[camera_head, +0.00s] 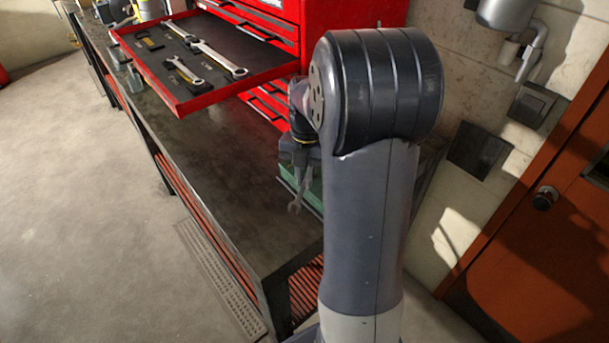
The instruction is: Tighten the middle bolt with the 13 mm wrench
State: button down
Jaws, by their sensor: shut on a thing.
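The wrench's size mark cannot be read. A green object (314,190) stands just behind and to the right of the wrench, mostly covered by my arm. I cannot tell whether the wrench touches it. No bolt can be made out; the middle bolt is not visible from here.
A red tool chest (352,14) stands on the workbench (215,165). Its open drawer (189,108) juts out left of my gripper, with several wrenches in dark foam, among them one wrench (219,58). An orange door (545,250) is at right. The bench's front stretch is clear.

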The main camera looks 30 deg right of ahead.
jog(key=shift+f, duration=0.25)
dwell(0.4)
jog(key=shift+f+b, duration=0.4)
jog(key=shift+f, duration=0.1)
jog(key=shift+w+a+m, duration=0.45)
jog(key=shift+w+m, duration=0.1)
jog(key=shift+m, duration=0.65)
jog(key=shift+w+a+m+t+p, duration=0.15)
jog(key=shift+w+m, duration=0.15)
jog(key=shift+m, duration=0.3)
jog(key=shift+w+a+m+t+p, duration=0.15)
jog(key=shift+w+m, duration=0.15)
jog(key=shift+m, duration=0.3)
jog(key=shift+w, duration=0.1)
